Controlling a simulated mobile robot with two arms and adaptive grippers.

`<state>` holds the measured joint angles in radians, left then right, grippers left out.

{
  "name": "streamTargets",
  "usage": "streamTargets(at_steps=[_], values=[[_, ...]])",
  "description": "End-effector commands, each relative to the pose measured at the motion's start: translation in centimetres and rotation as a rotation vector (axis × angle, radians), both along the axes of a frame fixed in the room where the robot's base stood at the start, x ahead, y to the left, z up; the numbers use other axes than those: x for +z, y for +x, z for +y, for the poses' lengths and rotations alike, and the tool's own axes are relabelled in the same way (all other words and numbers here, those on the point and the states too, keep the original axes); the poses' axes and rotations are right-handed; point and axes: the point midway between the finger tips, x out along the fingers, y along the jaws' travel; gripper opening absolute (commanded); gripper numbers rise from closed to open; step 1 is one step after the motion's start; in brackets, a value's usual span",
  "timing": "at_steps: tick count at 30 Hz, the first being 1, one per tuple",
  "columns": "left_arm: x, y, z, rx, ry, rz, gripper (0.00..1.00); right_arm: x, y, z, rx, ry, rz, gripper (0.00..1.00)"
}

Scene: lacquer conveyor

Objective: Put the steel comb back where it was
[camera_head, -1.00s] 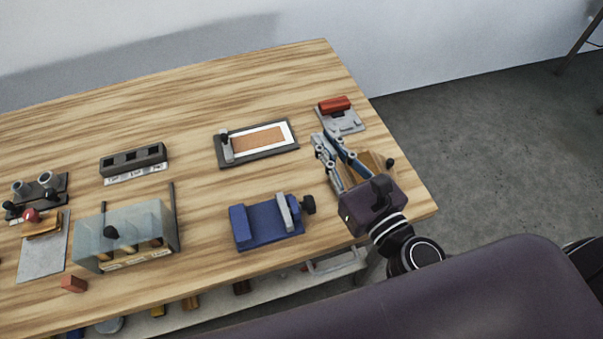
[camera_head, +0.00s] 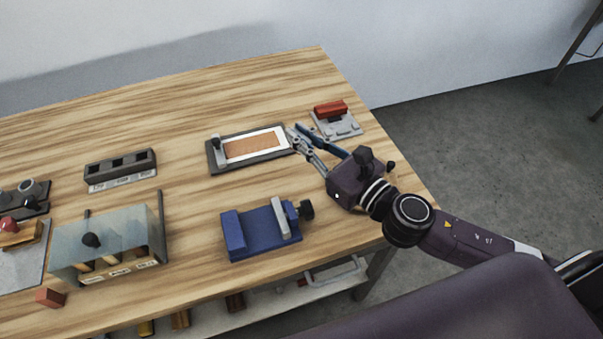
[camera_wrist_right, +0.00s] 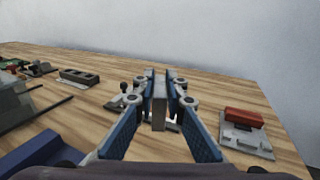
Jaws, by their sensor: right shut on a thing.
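My right gripper (camera_head: 303,133) is shut on a flat grey piece that I take to be the steel comb. In the right wrist view the piece (camera_wrist_right: 159,104) stands upright between the two blue-padded fingers (camera_wrist_right: 160,90); its teeth cannot be made out. In the head view the fingers largely hide it. The fingertips are at the right end of a dark-framed board (camera_head: 212,157) with a white sheet and brown panel. I cannot tell whether the piece touches anything below. My left gripper is not in view.
A grey plate with a red-handled block (camera_head: 330,108) stands just right of the fingers. A blue vise-like fixture (camera_head: 262,230) is nearer the front edge. A dark slotted block (camera_head: 120,165) and a clear-covered box (camera_head: 110,240) stand left. The table's far middle is clear.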

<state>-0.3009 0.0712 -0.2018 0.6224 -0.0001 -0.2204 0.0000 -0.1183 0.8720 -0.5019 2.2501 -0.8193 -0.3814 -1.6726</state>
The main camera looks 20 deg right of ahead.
Motion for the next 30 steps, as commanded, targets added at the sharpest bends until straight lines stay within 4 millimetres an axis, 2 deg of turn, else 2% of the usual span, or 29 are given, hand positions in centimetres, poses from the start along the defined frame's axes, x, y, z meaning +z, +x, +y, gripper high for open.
streamTargets(at_steps=[1,4,7,12,18,30], values=[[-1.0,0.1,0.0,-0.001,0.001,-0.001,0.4,-2.1,0.0,0.0,-0.004,0.005,0.004,0.0],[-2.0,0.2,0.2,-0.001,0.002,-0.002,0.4,-4.4,0.0,0.0,-0.003,0.006,0.003,0.0],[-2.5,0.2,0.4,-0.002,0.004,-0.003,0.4,-5.9,0.0,0.0,-0.003,0.003,0.001,0.0],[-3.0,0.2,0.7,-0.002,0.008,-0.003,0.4,-7.0,0.0,0.0,-0.002,0.002,-0.001,0.0],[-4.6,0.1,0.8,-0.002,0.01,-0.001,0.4,-10.0,0.0,0.0,-0.003,0.004,0.001,0.0],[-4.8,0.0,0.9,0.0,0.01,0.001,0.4,-10.6,0.0,0.0,0.0,0.0,-0.001,0.0]])
